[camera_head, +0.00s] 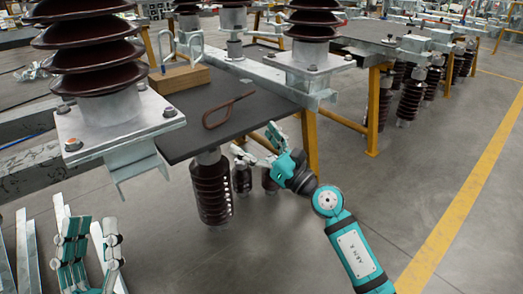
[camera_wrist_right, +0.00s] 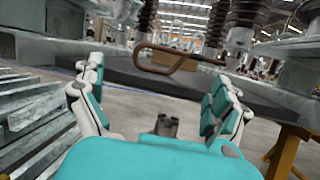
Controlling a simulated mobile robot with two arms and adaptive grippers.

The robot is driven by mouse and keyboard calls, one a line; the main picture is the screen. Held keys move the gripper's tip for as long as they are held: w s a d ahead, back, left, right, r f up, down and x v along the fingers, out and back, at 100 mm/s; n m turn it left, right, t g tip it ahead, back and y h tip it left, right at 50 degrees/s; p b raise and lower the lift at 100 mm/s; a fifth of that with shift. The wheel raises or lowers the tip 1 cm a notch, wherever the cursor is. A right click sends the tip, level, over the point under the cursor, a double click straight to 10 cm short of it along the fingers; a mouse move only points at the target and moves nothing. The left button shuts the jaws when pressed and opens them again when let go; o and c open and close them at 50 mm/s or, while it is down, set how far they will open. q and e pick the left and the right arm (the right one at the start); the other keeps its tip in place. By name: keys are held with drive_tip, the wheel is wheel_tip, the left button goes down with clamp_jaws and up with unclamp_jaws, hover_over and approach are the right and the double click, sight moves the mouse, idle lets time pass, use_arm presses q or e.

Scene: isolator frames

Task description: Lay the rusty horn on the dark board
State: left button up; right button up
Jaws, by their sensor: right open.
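The rusty horn (camera_head: 228,107) is a thin brown rod bent into a long narrow loop. It appears to lie on the dark board (camera_head: 262,118), slanting across it; in the right wrist view the horn (camera_wrist_right: 165,57) shows over the board's surface (camera_wrist_right: 150,80), and I cannot tell whether it touches fully. My right gripper (camera_head: 257,146) is open and empty just off the board's near right edge, apart from the horn. In its wrist view the horn is ahead, between and beyond the fingers. My left gripper (camera_head: 92,238) appears open and empty at the lower left, away from the board.
A wooden block (camera_head: 180,78) with pale metal loops stands at the board's back left. A large brown ribbed insulator (camera_head: 95,55) on a metal base stands left, another (camera_head: 312,30) behind right. Insulators (camera_head: 212,188) hang below the board. Yellow legs (camera_head: 309,142) stand close by. Floor at right is clear.

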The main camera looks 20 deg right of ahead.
drive_tip(key=s+a+m+y, duration=0.2)
drive_tip(key=s+a+m, duration=0.1)
drive_tip(key=s+m, duration=0.35)
drive_tip(key=s+a+m+y, duration=0.3)
drive_tip(key=s+m, duration=0.2)
drive_tip(key=s, duration=0.2)
drive_tip(key=s+d+r+m+t+h, duration=0.2)
drive_tip(key=s+m, duration=0.4)
drive_tip(key=m, duration=0.7)
drive_tip(key=s+d+r+m+t+h, duration=0.2)
drive_tip(key=s+r+m+t+h, duration=0.2)
drive_tip(key=m, duration=1)
drive_tip(key=shift+s+t+h, duration=0.85)
drive_tip(key=shift+t+h, duration=0.35)
drive_tip(key=shift+h, duration=0.2)
drive_tip(key=shift+r, duration=0.1)
